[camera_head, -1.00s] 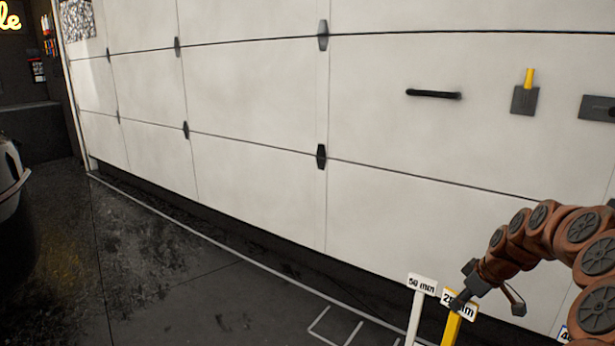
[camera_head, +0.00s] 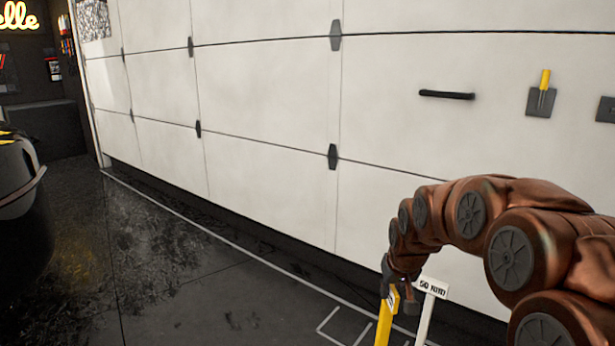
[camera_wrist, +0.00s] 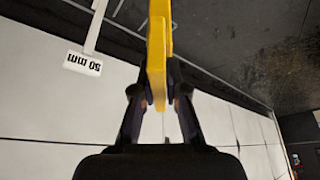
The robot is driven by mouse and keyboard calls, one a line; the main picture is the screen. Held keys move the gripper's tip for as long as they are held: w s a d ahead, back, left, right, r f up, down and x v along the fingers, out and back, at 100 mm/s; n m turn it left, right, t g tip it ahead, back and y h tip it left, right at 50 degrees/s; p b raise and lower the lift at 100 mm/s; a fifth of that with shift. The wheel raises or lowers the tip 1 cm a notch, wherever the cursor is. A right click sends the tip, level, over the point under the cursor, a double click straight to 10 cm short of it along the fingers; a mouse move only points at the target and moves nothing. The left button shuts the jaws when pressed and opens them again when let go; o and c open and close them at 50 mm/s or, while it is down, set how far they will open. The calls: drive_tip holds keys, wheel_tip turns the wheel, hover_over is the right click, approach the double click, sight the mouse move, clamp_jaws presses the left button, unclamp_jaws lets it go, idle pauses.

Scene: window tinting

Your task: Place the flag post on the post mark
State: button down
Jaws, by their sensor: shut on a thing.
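A yellow flag post (camera_head: 384,322) stands out at the bottom of the head view, its label plate turned mostly edge-on. My gripper (camera_head: 391,290) is shut on its upper end. In the wrist view the yellow post (camera_wrist: 157,50) runs between the two fingers of my gripper (camera_wrist: 160,98). Its foot is out of view, so I cannot tell whether it touches the floor. White painted outlines (camera_head: 341,327) lie on the floor just left of the yellow post; I cannot tell whether they are the post mark.
A white post labelled 50 mm (camera_head: 430,288) stands just right of the yellow post, and its label also shows in the wrist view (camera_wrist: 83,63). A pale panelled wall (camera_head: 262,105) rises behind. A dark rounded object (camera_head: 20,195) is at far left. Dark floor between is clear.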

drive_tip(key=shift+s+a+r+m, duration=0.15)
drive_tip(key=shift+a+r+m, duration=0.15)
drive_tip(key=shift+a, duration=0.35)
drive_tip(key=shift+d+r+p, duration=0.1)
drive_tip(key=shift+r+p, duration=0.25)
drive_tip(key=shift+p, duration=0.45)
drive_tip(key=p+v, duration=0.2)
drive_tip(key=p, duration=0.2)
drive_tip(key=w+p+v, duration=0.1)
drive_tip(key=p+v, duration=0.1)
drive_tip(key=p, duration=0.3)
drive_tip(key=shift+r, duration=0.2)
drive_tip(key=p+v, duration=0.4)
drive_tip(key=p, duration=0.6)
drive_tip(key=shift+s+r, duration=0.15)
drive_tip(key=shift+s, duration=0.15)
drive_tip(key=shift+p, duration=0.3)
